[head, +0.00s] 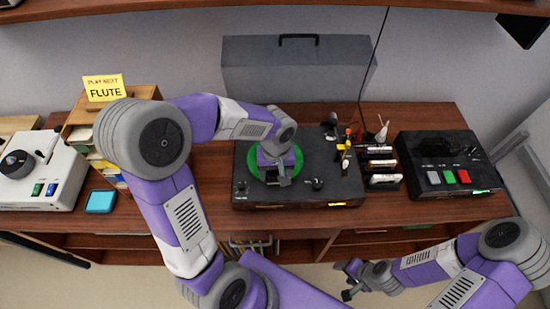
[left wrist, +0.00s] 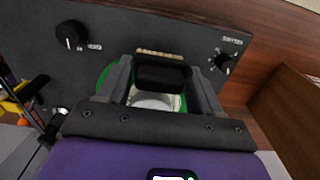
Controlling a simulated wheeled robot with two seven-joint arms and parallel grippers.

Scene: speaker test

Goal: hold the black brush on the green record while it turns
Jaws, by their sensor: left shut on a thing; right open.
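The green record (head: 297,158) lies on the black turntable (head: 335,192) in the middle of the table. My left gripper (head: 279,179) is over the record and hides much of it. In the left wrist view, my left gripper's fingers are shut on the black brush (left wrist: 163,76), and a tan bristle strip shows along its far edge. A little of the record (left wrist: 106,78) shows beside the left finger. I cannot tell whether the brush touches the record or whether the record turns. My right gripper (head: 350,281) is open and empty, low in front of the table.
A black box with coloured buttons (head: 437,160) stands at the right, a white device (head: 40,175) at the far left. A rack with pens and small items (head: 381,164) stands right of the turntable. A blue pad (head: 100,202) and a yellow "FLUTE" note (head: 104,89) are left.

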